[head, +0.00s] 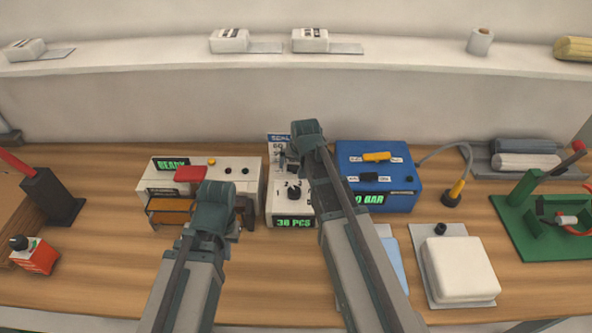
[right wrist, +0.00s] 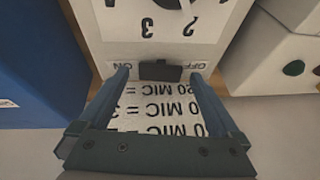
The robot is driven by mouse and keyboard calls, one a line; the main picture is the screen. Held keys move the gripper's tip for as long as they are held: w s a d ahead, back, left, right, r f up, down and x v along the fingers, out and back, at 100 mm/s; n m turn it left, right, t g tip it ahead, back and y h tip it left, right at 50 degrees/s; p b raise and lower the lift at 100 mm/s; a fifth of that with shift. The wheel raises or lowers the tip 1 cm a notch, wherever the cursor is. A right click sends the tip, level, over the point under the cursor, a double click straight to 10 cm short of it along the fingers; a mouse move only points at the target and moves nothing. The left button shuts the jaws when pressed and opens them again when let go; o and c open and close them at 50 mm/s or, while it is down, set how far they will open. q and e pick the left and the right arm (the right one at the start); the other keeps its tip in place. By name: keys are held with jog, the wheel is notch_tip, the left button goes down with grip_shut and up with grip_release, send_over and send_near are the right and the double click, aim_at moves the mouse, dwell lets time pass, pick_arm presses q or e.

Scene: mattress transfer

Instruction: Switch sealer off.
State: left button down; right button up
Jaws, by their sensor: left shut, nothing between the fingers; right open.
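The sealer (head: 282,208) is a white box in the middle of the bench, with a numbered dial on its front part and a card marked SEAL (head: 279,140) at its back. In the right wrist view its black switch (right wrist: 160,72) sits between the labels OFF and ON. My right gripper (head: 288,157) is open over the back of the sealer. In its wrist view its fingers (right wrist: 160,85) stand on either side of the switch; I cannot tell whether they touch anything. My left gripper (head: 226,207) is shut and empty, in front of the white READY machine (head: 233,171).
A blue box (head: 350,155) with a green display stands close to the right of the sealer. A white pad (head: 462,268) and a green fixture (head: 565,242) are further right. A dark post with a red lever (head: 50,197) is at left.

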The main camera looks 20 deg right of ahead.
jog(key=c, duration=1.4)
jog(key=shift+w+a+h, duration=0.1)
jog(key=shift+a+h, duration=0.15)
jog(key=shift+h, duration=0.25)
jog(key=shift+a+n+g+h, duration=0.15)
jog(key=shift+n+g+h, duration=0.15)
jog(key=shift+h, duration=0.5)
jog(key=o, duration=1.4)
jog(key=shift+r, duration=0.15)
